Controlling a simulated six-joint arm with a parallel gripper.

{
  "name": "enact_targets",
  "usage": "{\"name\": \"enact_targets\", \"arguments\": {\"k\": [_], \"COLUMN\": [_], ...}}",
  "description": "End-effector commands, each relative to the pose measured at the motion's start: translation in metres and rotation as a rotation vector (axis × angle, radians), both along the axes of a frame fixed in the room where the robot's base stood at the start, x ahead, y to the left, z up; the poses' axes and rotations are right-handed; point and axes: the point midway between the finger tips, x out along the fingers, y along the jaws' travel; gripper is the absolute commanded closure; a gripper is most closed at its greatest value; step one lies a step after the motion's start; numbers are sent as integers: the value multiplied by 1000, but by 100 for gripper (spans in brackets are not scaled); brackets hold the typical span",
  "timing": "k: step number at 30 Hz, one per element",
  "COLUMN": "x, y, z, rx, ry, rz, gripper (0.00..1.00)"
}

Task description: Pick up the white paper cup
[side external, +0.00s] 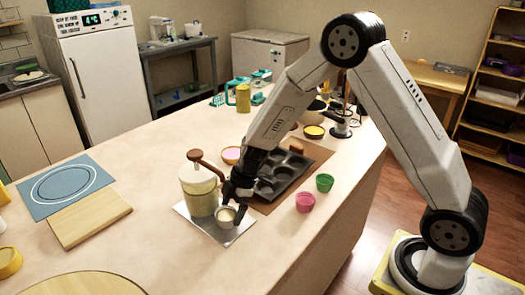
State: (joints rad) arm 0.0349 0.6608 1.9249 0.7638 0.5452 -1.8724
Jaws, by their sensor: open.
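A small white cup (226,217) with pale yellow contents stands upright on a silver-grey tray (228,238), beside a larger cream pump container (201,196). My black gripper (236,203) is open and points down at the cup's right rear side. The fingers are at about the height of the cup's rim and partly overlap it in this view. I cannot tell whether they touch the cup or straddle it.
The brown-handled pump rises close to the left of my gripper. A dark muffin tin (281,176) lies behind on the right, with a pink cup (305,202) and a green cup (324,183) beside it. The counter front is mostly clear.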

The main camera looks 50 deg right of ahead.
Motion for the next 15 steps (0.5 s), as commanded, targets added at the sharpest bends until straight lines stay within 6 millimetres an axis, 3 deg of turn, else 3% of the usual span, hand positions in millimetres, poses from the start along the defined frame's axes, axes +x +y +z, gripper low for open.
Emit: {"name": "enact_targets", "arguments": {"k": [3, 15], "x": [6, 7], "y": [15, 17], "z": [0, -11], "rx": [-1, -3], "ry": [-1, -1], "rz": [4, 0], "gripper": [0, 0]}}
